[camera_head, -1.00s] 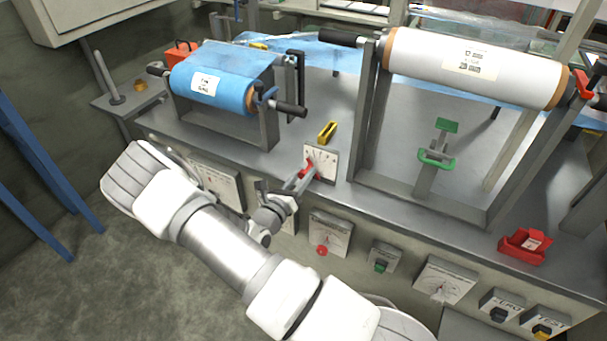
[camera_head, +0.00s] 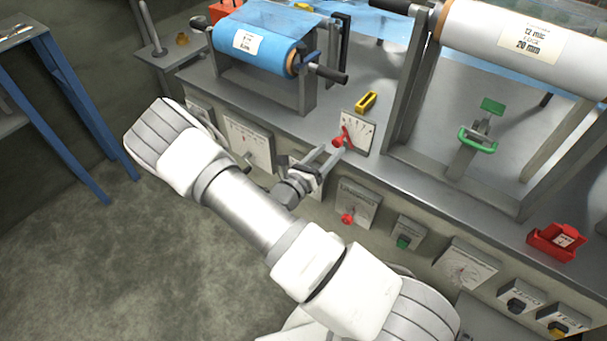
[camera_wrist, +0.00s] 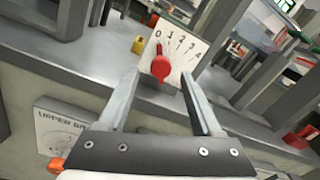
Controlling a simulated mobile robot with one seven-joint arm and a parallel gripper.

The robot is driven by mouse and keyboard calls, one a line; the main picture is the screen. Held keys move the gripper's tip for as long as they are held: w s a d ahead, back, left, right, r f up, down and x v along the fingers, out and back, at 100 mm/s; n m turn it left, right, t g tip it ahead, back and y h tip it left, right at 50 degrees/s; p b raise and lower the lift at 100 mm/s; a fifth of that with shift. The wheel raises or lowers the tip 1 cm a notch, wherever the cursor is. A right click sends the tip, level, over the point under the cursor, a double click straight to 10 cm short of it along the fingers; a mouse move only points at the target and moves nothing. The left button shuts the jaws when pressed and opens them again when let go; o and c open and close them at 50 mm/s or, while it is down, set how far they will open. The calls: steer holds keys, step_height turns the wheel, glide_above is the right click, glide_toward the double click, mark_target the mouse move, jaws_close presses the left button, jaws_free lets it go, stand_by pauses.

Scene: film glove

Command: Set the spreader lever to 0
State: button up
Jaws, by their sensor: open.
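The spreader lever (camera_head: 346,138) is red with a round knob. It stands in front of a white scale plate (camera_head: 360,129) on the bench's front edge. In the wrist view the plate (camera_wrist: 186,48) is marked 0 to 4, and the lever (camera_wrist: 161,64) is at its left side, with its upper end just below the 0. My gripper (camera_head: 331,153) is open, just in front of and below the knob. In the wrist view its fingers (camera_wrist: 161,76) stand either side of the knob with gaps; I see no contact. The lever's pivot is hidden behind the knob.
A yellow object (camera_head: 367,101) lies behind the plate. A blue film roll (camera_head: 251,49) is at the left, a white roll (camera_head: 515,40) in a frame at the right. Open floor lies left.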

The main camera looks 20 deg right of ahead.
steer(key=p+v, duration=0.1)
steer(key=v, duration=1.2)
steer(key=shift+d, duration=0.1)
steer(key=s+d+r+m+g+y+p, duration=0.35)
steer(key=r+m+g, duration=0.25)
steer(key=r+m, duration=0.35)
steer(key=s+d+r+m+g+y+p, duration=0.2)
steer(key=s+r+m+g, duration=0.35)
steer(key=r+m, duration=0.4)
steer(key=s+a+r+m+t+y+p, duration=0.1)
steer(key=s+r+m+t+y, duration=0.1)
steer(key=r, duration=0.5)
steer(key=s+a+r+m+t+y+p, duration=0.1)
steer(key=s+r+m+t+y+p, duration=0.1)
steer(key=r, duration=0.5)
steer(key=s+a+r+m+t+y+p, duration=0.1)
steer(key=s+a+r+m+t+y, duration=0.1)
steer(key=r+m+y, duration=0.3)
step_height(320, 180, up, 2)
steer(key=shift+s+r+m+p, duration=0.1)
steer(key=shift+s+m+p, duration=0.3)
steer(key=shift+s+m, duration=0.4)
steer(key=shift+w+t, duration=0.1)
steer(key=shift+t, duration=0.15)
